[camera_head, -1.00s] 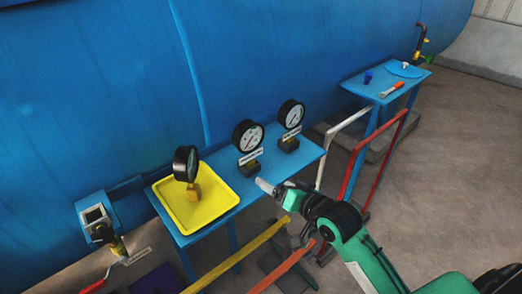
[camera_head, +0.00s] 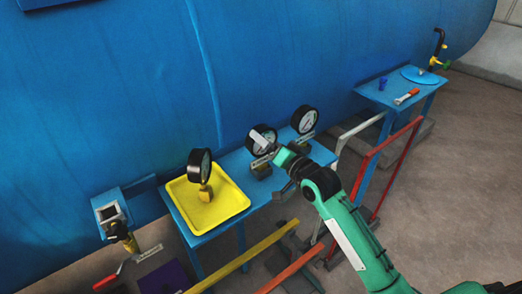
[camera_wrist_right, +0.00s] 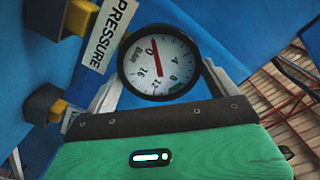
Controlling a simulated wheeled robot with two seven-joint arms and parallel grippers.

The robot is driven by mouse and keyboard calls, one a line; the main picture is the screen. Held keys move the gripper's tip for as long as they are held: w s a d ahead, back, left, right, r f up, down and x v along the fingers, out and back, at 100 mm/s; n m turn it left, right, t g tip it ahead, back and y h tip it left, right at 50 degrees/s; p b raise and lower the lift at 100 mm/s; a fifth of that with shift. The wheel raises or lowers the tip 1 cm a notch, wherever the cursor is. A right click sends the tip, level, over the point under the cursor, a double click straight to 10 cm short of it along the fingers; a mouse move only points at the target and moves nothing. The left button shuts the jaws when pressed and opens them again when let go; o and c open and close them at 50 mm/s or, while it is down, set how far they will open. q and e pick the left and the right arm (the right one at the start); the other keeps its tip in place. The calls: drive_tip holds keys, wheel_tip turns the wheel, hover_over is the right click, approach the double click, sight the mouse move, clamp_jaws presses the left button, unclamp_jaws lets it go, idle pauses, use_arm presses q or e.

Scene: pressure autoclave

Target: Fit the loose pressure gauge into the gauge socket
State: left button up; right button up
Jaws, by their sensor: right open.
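A gauge with a black rim and brass base (camera_head: 199,165) stands in the yellow tray (camera_head: 237,203), unlabelled. Two more gauges stand to its right on dark bases: a middle gauge (camera_head: 255,149) and a right gauge (camera_head: 305,118), each with a white label. My right gripper (camera_head: 265,139) is open, its pale fingers overlapping the middle gauge in the head view. In the right wrist view a gauge dial (camera_wrist_right: 158,62) shows between the open fingers (camera_wrist_right: 160,88); contact cannot be told. No empty socket is clearly identifiable. My left gripper is out of view.
The blue bench (camera_head: 230,160) carries the tray and gauges against a large blue tank (camera_head: 110,90). Yellow (camera_head: 250,255) and red (camera_head: 385,168) rails stand in front. A second blue table (camera_head: 400,97) holds small items.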

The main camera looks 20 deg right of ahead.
drive_tip(key=p+x, duration=0.1)
drive_tip(key=x, duration=0.3)
drive_tip(key=shift+a, duration=0.1)
drive_tip(key=shift+w+a+p, duration=0.15)
drive_tip(key=shift+w+p, duration=0.15)
drive_tip(key=shift+w, duration=0.2)
drive_tip(key=shift+c, duration=1.1)
drive_tip(key=c, duration=0.7)
drive_tip(key=shift+c, duration=0.2)
